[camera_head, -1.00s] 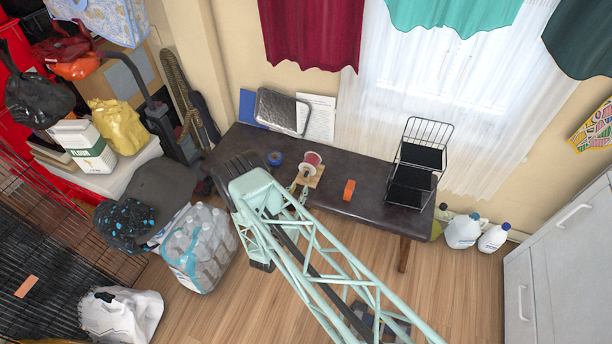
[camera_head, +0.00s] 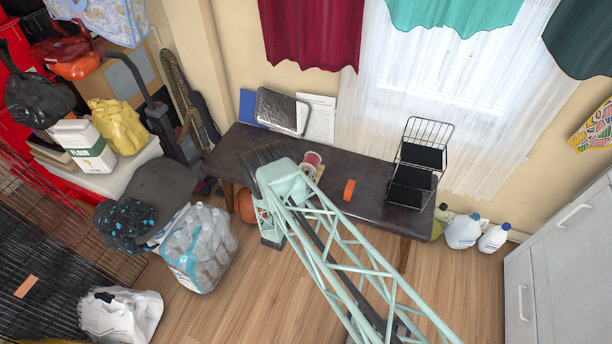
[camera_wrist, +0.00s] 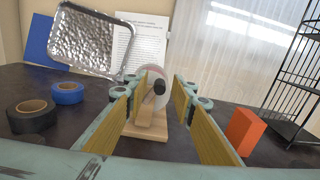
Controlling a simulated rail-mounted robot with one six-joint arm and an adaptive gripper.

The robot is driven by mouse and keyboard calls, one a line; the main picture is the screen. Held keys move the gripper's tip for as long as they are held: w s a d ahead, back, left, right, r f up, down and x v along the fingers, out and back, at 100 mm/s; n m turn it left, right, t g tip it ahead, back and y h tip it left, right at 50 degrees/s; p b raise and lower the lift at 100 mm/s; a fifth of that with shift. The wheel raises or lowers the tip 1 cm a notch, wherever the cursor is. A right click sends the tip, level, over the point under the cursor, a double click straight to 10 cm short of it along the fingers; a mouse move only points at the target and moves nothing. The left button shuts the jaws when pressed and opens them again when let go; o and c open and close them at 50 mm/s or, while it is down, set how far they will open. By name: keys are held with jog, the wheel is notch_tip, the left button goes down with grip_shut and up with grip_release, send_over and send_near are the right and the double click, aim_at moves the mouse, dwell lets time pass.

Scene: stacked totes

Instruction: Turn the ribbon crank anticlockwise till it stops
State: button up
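The ribbon crank is a pale spool on a wooden base (camera_wrist: 148,131) with a dark round knob (camera_wrist: 160,87) facing me in the wrist view. In the head view the red-and-white spool (camera_head: 313,159) shows on the dark bench, partly covered by my arm. My gripper (camera_wrist: 161,92) is open, its two yellow-padded fingers apart on the left and right of the knob in the picture. No contact shows, and I cannot tell how far the fingertips are from the knob. The fingers hide parts of the spool and base.
Black tape (camera_wrist: 32,116) and blue tape (camera_wrist: 67,93) lie left of the crank. An orange block (camera_wrist: 243,131) stands right of it, before a black wire rack (camera_head: 413,170). A foil tray (camera_head: 282,110) and a printed sheet (camera_head: 318,118) lean behind.

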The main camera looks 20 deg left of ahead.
jog(key=shift+c, duration=0.7)
jog(key=c, duration=0.6)
jog(key=shift+f, duration=0.2)
jog(key=shift+n+b, duration=0.5)
jog(key=shift+b, duration=0.2)
